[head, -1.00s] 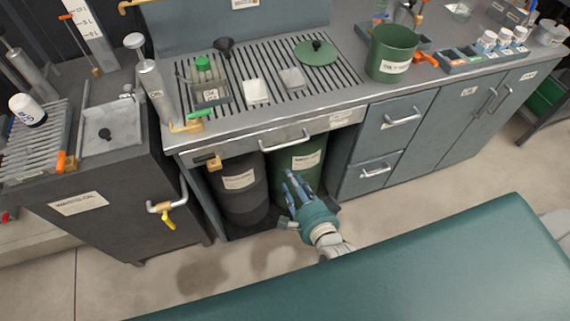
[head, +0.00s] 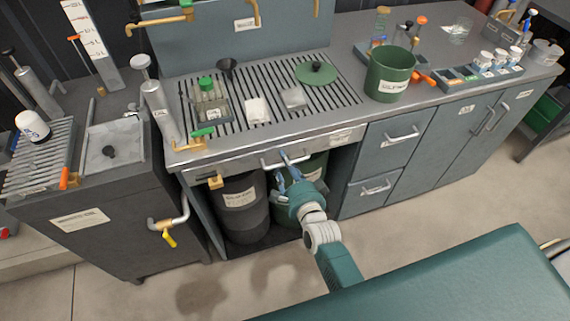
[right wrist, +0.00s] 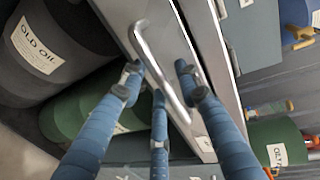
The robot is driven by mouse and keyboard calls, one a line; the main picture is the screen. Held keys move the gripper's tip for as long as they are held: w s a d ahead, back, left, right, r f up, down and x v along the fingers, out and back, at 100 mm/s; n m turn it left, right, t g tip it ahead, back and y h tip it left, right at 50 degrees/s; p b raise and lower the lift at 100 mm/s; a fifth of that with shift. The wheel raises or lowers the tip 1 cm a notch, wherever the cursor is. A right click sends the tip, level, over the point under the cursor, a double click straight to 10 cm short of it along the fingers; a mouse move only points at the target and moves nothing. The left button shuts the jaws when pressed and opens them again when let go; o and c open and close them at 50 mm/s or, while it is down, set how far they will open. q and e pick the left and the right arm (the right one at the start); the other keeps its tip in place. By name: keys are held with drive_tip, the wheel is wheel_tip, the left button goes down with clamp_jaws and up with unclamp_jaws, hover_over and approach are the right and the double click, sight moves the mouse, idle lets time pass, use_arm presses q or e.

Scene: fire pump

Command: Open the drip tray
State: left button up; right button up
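The drip tray (head: 240,164) is the grey drawer front under the slotted grating, flush with the bench. Its silver bar handle (head: 268,165) is at the middle of its front. The handle also shows in the right wrist view (right wrist: 155,66), running diagonally. My right gripper (head: 287,167) is at the right part of the handle. In the right wrist view its blue fingers (right wrist: 160,82) are spread, with the handle between the right finger and the other two. I cannot tell whether any finger touches it. My left gripper is not in view.
A black old oil drum (head: 240,205) and a green drum stand in the open bay below. Closed drawers (head: 385,148) are to the right. A green padded surface (head: 460,280) lies in front.

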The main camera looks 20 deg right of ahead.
drive_tip(key=c, duration=0.8)
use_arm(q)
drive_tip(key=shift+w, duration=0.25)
use_arm(e)
clamp_jaws()
